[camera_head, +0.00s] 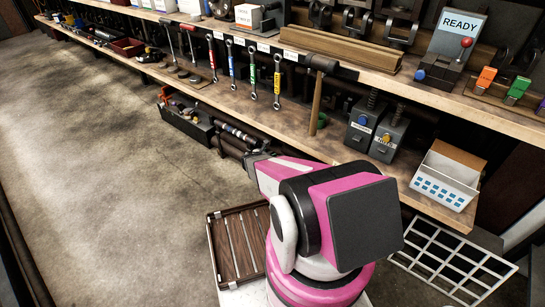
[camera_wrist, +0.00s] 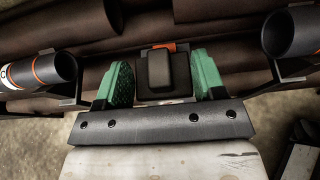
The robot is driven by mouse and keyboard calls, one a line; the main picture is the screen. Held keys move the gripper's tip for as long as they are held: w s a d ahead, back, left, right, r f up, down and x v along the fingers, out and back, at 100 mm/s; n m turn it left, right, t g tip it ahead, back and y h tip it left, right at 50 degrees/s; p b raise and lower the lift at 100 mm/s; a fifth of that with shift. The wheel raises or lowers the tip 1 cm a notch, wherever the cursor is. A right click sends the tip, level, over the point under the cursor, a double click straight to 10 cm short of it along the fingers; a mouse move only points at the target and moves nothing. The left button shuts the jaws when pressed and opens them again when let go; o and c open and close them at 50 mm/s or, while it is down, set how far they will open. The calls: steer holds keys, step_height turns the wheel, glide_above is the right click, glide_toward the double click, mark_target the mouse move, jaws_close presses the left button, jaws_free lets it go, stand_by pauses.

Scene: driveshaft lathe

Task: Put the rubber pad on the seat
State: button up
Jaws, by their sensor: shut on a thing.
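My gripper (camera_wrist: 162,76) shows in the wrist view with two green-faced fingers, shut on a small dark block (camera_wrist: 159,68) between them. The block looks like the rubber pad; a bit of orange shows just behind its top edge. In the head view my pink and black arm reaches toward the lower shelf, and the fingers and what they hold are mostly hidden or too dark to make out. I cannot pick out the seat for certain in either view.
Long dark brown rollers or pipes (camera_wrist: 60,38) lie close beyond the fingers. A wooden shelf (camera_head: 265,118) holds hanging wrenches, a hammer (camera_head: 318,95) and grey boxes (camera_head: 390,135). A slatted wooden tray (camera_head: 235,245) and white wire rack (camera_head: 450,265) flank my arm. The left floor is clear.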

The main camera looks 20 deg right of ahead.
mark_target(271, 152)
steer(key=w+d, duration=0.2)
steer(key=shift+d, duration=0.4)
steer(key=shift+f, duration=0.15)
steer(key=shift+s+f, duration=0.1)
steer(key=shift+f, duration=1.5)
steer(key=shift+f, duration=0.4)
steer(key=o, duration=0.9)
steer(key=shift+o, duration=0.2)
